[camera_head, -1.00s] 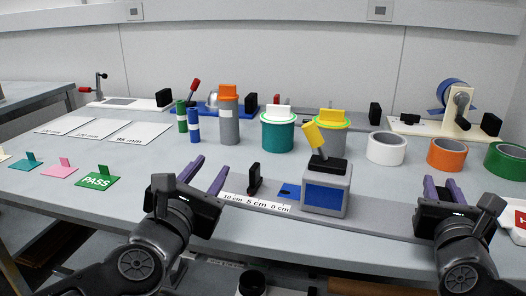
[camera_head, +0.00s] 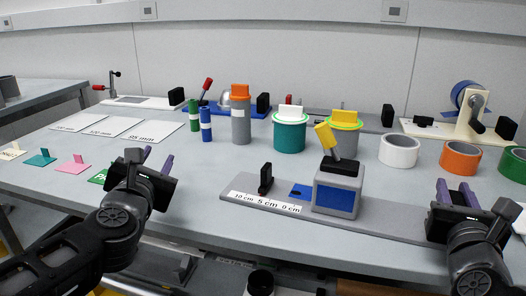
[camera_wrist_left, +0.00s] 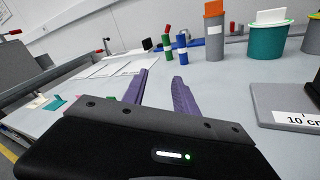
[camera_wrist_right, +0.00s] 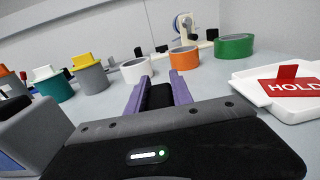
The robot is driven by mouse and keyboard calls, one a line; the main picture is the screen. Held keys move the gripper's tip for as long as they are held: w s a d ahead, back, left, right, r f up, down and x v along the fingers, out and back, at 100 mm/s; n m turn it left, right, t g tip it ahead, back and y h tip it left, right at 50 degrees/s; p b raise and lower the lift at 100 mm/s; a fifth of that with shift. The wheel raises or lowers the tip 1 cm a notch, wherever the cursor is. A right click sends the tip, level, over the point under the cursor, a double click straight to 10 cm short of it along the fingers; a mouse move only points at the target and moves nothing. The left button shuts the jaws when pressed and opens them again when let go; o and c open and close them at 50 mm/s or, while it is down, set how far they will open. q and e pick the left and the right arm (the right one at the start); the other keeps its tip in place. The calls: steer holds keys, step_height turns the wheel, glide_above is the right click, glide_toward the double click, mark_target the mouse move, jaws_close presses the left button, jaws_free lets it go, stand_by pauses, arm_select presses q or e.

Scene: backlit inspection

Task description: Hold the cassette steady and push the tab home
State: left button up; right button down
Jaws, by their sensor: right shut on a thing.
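A grey box with a blue front (camera_head: 335,198), which looks like the cassette, stands upright on a long grey base (camera_head: 385,215). A yellow lever on a black mount (camera_head: 326,138) tilts on its top. A small flat blue piece (camera_head: 299,191), perhaps the tab, lies left of the box. A black upright block (camera_head: 265,178) stands farther left on the base. My left gripper (camera_head: 156,160) is open and empty, left of the base; its fingers are apart in the left wrist view (camera_wrist_left: 160,78). My right gripper (camera_head: 457,190) is shut on a black block (camera_wrist_right: 160,96) right of the box.
A scale strip (camera_head: 265,202) marks the base's front left. Several canisters and tape rolls, including a white roll (camera_head: 399,151), stand behind. A white tray with a red HOLD sign (camera_wrist_right: 292,90) is at right. Colored tags, including a pink one (camera_head: 73,164), lie at left.

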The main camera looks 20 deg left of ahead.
mark_target(269, 163)
arm_select(q)
steer(key=shift+d, duration=0.1)
steer(key=d+m+h, duration=0.1)
steer(key=d, duration=0.3)
steer(key=d+t+h, duration=0.1)
steer(key=d+h, duration=0.1)
steer(key=d, duration=0.2)
steer(key=d+r+m+h, duration=0.1)
steer(key=d, duration=0.3)
steer(key=shift+s+d+r+m+t+h, duration=0.1)
steer(key=shift+s+d+m+t+h, duration=0.05)
steer(key=shift+s+m+t+h, duration=0.2)
steer(key=d+f+h, duration=0.1)
steer(key=d, duration=0.1)
steer(key=s+d+n+h, duration=0.1)
steer(key=d, duration=0.2)
steer(key=s+d+f+h, duration=0.1)
steer(key=d, duration=0.1)
steer(key=shift+s+d+f, duration=0.2)
steer(key=shift+d+f, duration=0.1)
steer(key=shift+d, duration=0.1)
steer(key=shift+d+f+n, duration=0.1)
steer(key=shift+f+n, duration=0.1)
steer(key=shift+n, duration=0.75)
steer(key=w, duration=0.8)
steer(key=w+d, duration=0.1)
steer(key=w, duration=0.3)
steer(key=shift+d, duration=0.1)
steer(key=shift+c, duration=0.5)
